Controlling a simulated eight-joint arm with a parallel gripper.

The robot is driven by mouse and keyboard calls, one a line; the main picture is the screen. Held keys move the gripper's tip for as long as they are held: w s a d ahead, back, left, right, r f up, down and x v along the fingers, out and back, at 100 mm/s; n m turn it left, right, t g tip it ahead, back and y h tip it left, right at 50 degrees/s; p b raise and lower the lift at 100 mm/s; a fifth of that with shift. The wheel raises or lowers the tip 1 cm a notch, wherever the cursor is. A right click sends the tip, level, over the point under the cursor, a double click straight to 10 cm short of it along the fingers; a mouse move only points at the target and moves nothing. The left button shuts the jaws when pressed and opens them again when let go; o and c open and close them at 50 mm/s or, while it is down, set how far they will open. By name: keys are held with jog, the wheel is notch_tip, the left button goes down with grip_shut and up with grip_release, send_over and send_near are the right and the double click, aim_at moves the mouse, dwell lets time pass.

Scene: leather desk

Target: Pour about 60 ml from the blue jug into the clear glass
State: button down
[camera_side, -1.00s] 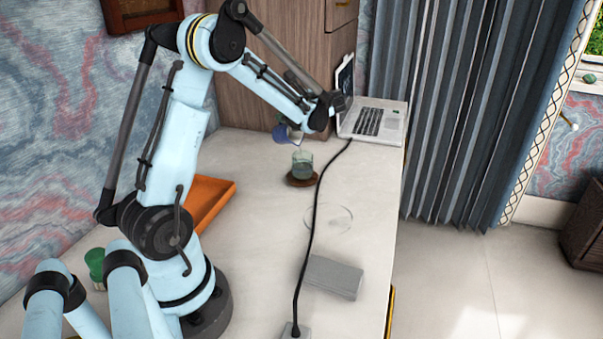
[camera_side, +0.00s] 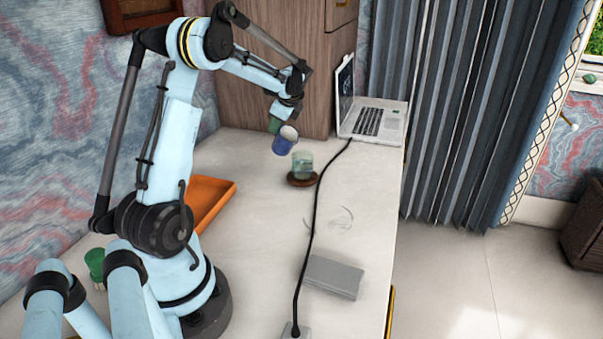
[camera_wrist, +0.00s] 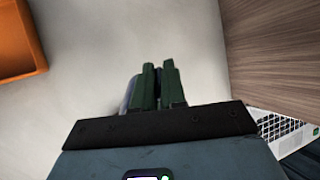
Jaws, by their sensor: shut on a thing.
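The blue jug (camera_side: 284,142) is held above the desk to the left of the clear glass (camera_side: 303,165), slightly tilted, with its pale open top showing. My gripper (camera_side: 274,126) is shut on the jug. In the wrist view my gripper's green fingers (camera_wrist: 158,88) hide most of the jug, and only a bluish edge of it (camera_wrist: 129,92) shows. The glass stands upright on a round brown coaster (camera_side: 303,180) and holds some greenish liquid. No stream shows between jug and glass.
A black cable (camera_side: 313,220) runs along the desk just right of the coaster. An open laptop (camera_side: 375,122) stands behind. An orange tray (camera_side: 210,203) lies at left, a grey block (camera_side: 333,277) in front, and a green object (camera_side: 95,263) near my base. Faint ring marks lie on the desk.

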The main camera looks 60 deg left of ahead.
jog(key=shift+s+a+f+h, duration=0.2)
jog(key=shift+a+f+h, duration=0.45)
jog(key=shift+a+h, duration=0.3)
dwell(1.1)
